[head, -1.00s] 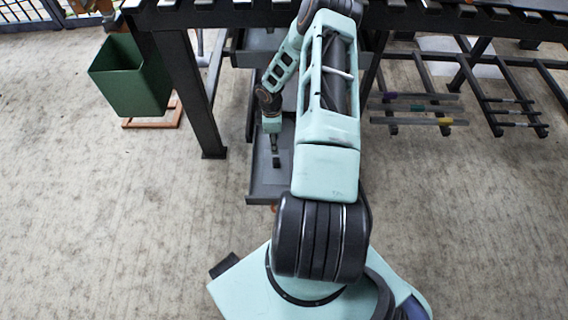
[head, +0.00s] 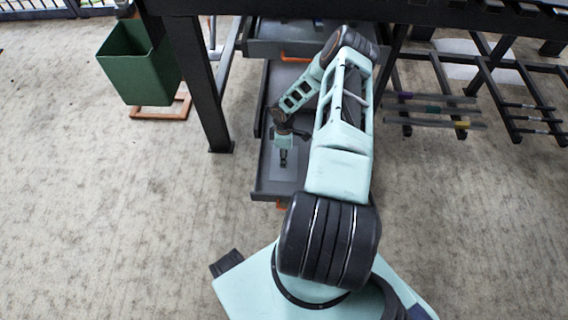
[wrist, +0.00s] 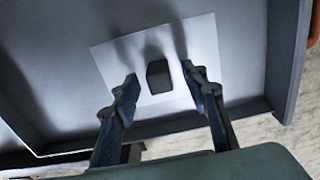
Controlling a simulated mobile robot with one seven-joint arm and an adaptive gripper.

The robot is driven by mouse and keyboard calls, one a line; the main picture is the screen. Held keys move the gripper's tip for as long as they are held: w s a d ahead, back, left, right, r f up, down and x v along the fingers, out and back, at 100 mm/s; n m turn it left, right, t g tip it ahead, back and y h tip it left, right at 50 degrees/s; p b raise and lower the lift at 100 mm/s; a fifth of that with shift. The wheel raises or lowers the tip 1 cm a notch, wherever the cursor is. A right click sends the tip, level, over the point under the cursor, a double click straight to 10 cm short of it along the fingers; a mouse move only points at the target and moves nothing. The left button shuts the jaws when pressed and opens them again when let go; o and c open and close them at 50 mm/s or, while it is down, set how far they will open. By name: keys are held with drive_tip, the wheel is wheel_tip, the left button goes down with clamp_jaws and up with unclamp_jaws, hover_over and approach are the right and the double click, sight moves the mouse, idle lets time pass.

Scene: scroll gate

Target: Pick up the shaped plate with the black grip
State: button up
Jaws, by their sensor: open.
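The shaped plate (wrist: 117,55) is a pale, flat, roughly square sheet lying in an open grey drawer (wrist: 285,60). Its black grip (wrist: 158,76) is a small dark block standing near the plate's middle. My gripper (wrist: 155,87) is open above the plate, with one finger on each side of the grip in the wrist view. The fingers look apart from the grip; I cannot tell the height left between them. In the head view my gripper (head: 284,160) points down into the drawer, and the grip is hidden or too small to tell there.
The drawer's walls stand close around the plate. A second grey drawer (head: 268,48) is above, under the dark bench (head: 420,18). A bench leg (head: 205,100) is to the left, beside a green bin (head: 140,70). A rack of bars (head: 430,110) is at right.

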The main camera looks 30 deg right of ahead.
drive_tip(key=shift+f, duration=0.25)
drive_tip(key=shift+c, duration=0.7)
clamp_jaws()
